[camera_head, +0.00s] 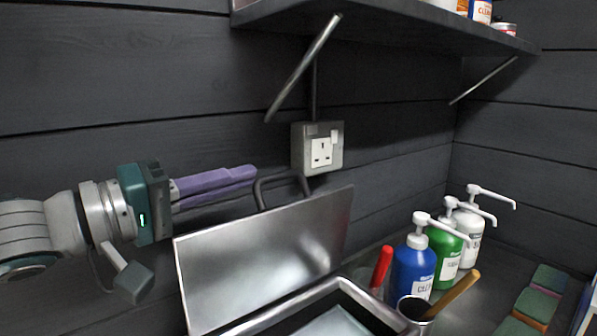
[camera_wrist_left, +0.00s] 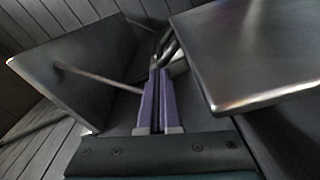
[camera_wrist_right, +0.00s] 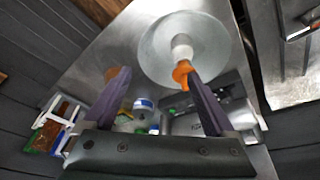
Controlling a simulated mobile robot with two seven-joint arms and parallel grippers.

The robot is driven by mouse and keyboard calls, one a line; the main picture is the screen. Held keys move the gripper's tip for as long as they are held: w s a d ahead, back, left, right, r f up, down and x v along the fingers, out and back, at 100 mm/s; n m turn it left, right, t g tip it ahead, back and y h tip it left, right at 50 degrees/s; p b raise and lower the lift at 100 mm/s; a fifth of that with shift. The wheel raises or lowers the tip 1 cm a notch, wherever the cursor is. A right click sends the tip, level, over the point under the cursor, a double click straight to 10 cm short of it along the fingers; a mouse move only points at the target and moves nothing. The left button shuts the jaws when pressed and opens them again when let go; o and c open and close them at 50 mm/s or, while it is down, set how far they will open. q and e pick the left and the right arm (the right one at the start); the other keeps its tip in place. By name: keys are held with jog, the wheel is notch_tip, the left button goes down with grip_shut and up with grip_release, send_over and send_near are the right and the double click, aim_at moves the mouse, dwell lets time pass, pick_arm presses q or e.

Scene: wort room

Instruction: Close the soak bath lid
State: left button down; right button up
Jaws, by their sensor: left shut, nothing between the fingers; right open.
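The soak bath (camera_head: 375,312) is a steel basin at the bottom of the head view, its near part cut off. Its flat metal lid (camera_head: 262,255) stands open, raised steeply at the back edge. A dark loop handle (camera_head: 264,192) shows behind the lid's top edge; in the left wrist view the handle (camera_wrist_left: 170,45) is just beyond the fingertips, and the lid (camera_wrist_left: 265,55) is at right. My left gripper (camera_head: 254,174) is shut and empty, its purple fingers behind the lid beside the handle; contact is unclear. My right gripper (camera_wrist_right: 157,75) is open, seen only in its wrist view.
A socket (camera_head: 318,148) is on the wall behind the lid, below a shelf (camera_head: 400,35). Blue (camera_head: 412,268), green (camera_head: 443,245) and white (camera_head: 470,235) pump bottles stand right of the bath. A round translucent object with an orange tip (camera_wrist_right: 185,50) lies beyond my right gripper.

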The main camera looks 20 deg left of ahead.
pick_arm(q)
jog(key=s+d+f+m+p, duration=0.2)
jog(key=s+d+f+m, duration=0.1)
jog(key=s+d+m, duration=0.5)
pick_arm(e)
jog(key=f+b, duration=0.2)
jog(key=b, duration=0.1)
jog(key=s+d+f+b, duration=0.1)
jog(key=f+b, duration=0.1)
jog(key=b, duration=0.1)
jog(key=f+b, duration=0.2)
jog(key=shift+s+d+f+b, duration=0.15)
jog(key=shift+d+f+b, duration=0.2)
jog(key=shift+d+b, duration=0.05)
pick_arm(q)
jog(key=s+d+f+m, duration=0.2)
jog(key=d+f+m, duration=0.2)
jog(key=f, duration=0.2)
jog(key=s+d+f+m+h+b, duration=0.1)
jog(key=s+d+f+m, duration=0.2)
jog(key=f, duration=0.4)
jog(key=shift+d+f+m, duration=0.3)
jog(key=shift+d+m, duration=0.2)
jog(key=shift+d, duration=0.35)
pick_arm(e)
jog(key=shift+f, duration=0.5)
pick_arm(q)
jog(key=shift+a, duration=0.1)
